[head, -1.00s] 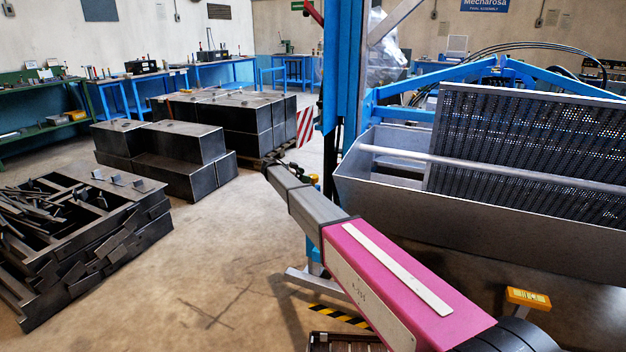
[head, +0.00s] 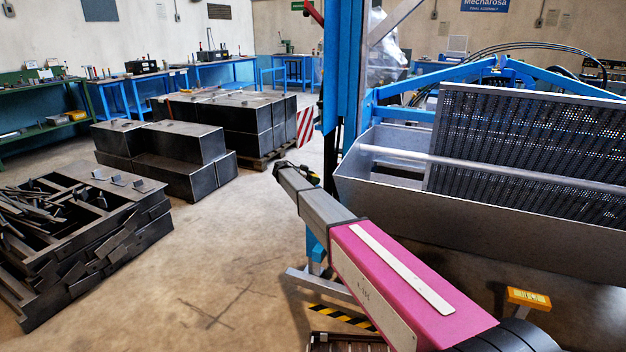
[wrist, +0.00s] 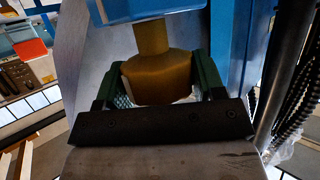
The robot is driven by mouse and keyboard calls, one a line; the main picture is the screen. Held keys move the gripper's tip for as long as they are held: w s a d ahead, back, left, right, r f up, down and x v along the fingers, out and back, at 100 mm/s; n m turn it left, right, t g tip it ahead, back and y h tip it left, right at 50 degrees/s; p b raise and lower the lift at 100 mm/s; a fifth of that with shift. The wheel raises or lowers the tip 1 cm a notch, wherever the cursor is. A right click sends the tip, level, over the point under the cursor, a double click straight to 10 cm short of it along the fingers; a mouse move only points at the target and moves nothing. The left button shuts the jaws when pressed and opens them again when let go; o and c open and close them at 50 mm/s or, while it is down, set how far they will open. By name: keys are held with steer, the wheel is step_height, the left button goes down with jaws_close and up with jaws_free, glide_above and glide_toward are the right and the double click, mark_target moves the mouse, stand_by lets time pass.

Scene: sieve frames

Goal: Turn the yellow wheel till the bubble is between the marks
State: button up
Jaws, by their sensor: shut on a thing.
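The yellow wheel (wrist: 157,75) shows in the wrist view as a dull yellow, many-sided knob on a short stem below a blue part (wrist: 150,8). My gripper (wrist: 162,90) is shut on the wheel, with one green finger against each side. In the head view the wheel is mostly hidden near the end of my arm, by the blue post (head: 345,90). A small yellow block with a pale window (head: 529,297) stands at the lower right of the head view and may be the level. I cannot make out a bubble or marks.
A grey trough (head: 480,208) with a perforated screen (head: 530,150) lies right of the post. Dark steel boxes (head: 160,150) and a stack of steel parts (head: 85,240) stand on the left. The floor between (head: 235,215) is clear.

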steer(key=shift+s, duration=0.1)
steer(key=n+t+y, duration=0.2)
steer(key=n, duration=0.1)
steer(key=shift+s+d+t, duration=0.1)
steer(key=shift+t, duration=0.3)
steer(key=n+t+y, duration=0.3)
steer(key=n+y, duration=0.1)
steer(key=n+t+y, duration=0.1)
steer(key=n+y, duration=0.3)
steer(key=shift+t, duration=0.4)
steer(key=shift+n+y, duration=1.1)
steer(key=shift+y, duration=0.2)
steer(key=shift+n+y, duration=0.9)
steer(key=shift+y, duration=0.2)
steer(key=o, duration=0.9)
